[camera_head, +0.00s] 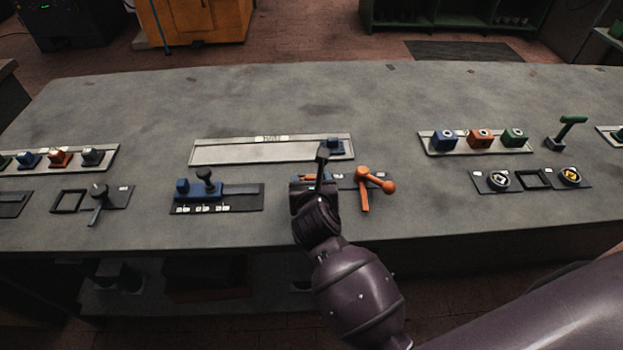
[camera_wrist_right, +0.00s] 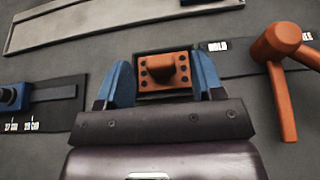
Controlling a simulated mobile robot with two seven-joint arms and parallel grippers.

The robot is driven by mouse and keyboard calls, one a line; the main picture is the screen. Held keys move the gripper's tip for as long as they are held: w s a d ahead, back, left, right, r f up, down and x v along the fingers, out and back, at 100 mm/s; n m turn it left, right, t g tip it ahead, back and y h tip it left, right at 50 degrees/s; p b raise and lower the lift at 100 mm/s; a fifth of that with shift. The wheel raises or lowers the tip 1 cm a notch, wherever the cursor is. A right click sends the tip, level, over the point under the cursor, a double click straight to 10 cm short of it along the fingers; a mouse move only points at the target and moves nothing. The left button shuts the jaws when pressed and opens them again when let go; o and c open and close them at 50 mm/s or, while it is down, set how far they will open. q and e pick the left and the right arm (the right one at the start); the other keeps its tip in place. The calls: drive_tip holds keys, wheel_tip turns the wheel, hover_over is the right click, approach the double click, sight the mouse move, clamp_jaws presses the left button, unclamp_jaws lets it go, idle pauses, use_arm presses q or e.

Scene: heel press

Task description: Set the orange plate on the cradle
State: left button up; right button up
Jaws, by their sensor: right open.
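The orange plate (camera_wrist_right: 152,69), with a raised orange knob and several dark holes, lies over a dark square frame that looks like the cradle (camera_wrist_right: 164,95). It is between the blue fingertips of my right gripper (camera_wrist_right: 165,84) in the right wrist view. Those fingers are spread, with a gap on each side of the plate. In the head view my right gripper (camera_head: 312,184) is over the same spot and hides most of the plate and cradle. I cannot tell how fully the plate is seated. My left gripper is not in view.
An orange lever (camera_head: 364,190) on a black base labelled HOLD stands close to the right of my gripper. A blue slider unit (camera_head: 212,191) is to the left. A long pale tray (camera_head: 250,152) lies behind. Coloured blocks stand on a rack (camera_head: 482,151) at right.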

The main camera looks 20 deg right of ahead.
drive_tip(key=p+v, duration=0.2)
drive_tip(key=v, duration=0.3)
drive_tip(key=shift+s+a+r+p, duration=0.1)
drive_tip(key=shift+s+r+p, duration=0.15)
drive_tip(key=shift+r+p, duration=0.1)
drive_tip(key=shift+s+a+r, duration=0.1)
drive_tip(key=shift+s+a, duration=0.05)
drive_tip(key=shift+s, duration=0.45)
